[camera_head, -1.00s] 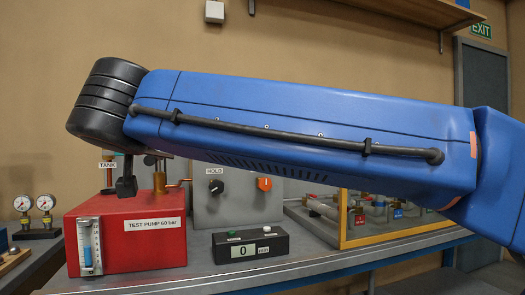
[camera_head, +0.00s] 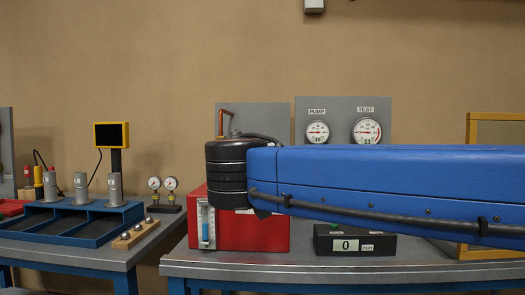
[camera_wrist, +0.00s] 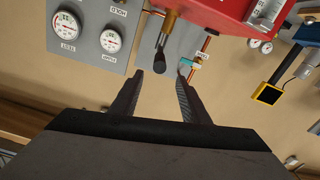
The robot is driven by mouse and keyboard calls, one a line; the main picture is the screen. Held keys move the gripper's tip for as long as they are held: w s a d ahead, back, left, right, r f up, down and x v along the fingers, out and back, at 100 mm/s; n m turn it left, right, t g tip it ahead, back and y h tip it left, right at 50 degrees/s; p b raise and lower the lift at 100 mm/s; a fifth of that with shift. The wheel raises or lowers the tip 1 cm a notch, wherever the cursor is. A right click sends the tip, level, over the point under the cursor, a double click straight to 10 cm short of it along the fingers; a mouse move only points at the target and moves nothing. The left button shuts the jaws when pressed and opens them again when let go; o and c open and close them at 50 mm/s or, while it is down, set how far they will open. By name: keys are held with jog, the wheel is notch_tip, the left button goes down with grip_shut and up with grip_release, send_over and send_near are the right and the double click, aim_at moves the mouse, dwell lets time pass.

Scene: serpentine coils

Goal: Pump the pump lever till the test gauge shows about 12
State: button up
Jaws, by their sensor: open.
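The red test pump (camera_head: 265,233) stands on the bench, partly hidden by my arm; it also shows in the wrist view (camera_wrist: 210,12). The pump lever (camera_wrist: 163,55), brass with a black end, points from the pump towards my gripper in the wrist view. My gripper (camera_wrist: 160,75) is open and empty; the lever's end lies just beyond its fingertips, roughly between them. The head view hides the lever and fingers behind my wrist. The test gauge (camera_head: 367,131) is the right dial on the grey panel and also shows in the wrist view (camera_wrist: 67,24); its reading is too small to tell.
The pump gauge (camera_head: 317,132) is left of the test gauge. A copper pipe with a teal valve (camera_wrist: 190,62) runs close to the right finger. A black box showing 0 (camera_head: 345,245) sits right of the pump. A yellow-framed case (camera_head: 490,130) stands at right.

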jog(key=w, duration=1.7)
jog(key=shift+d, duration=0.3)
grip_shut()
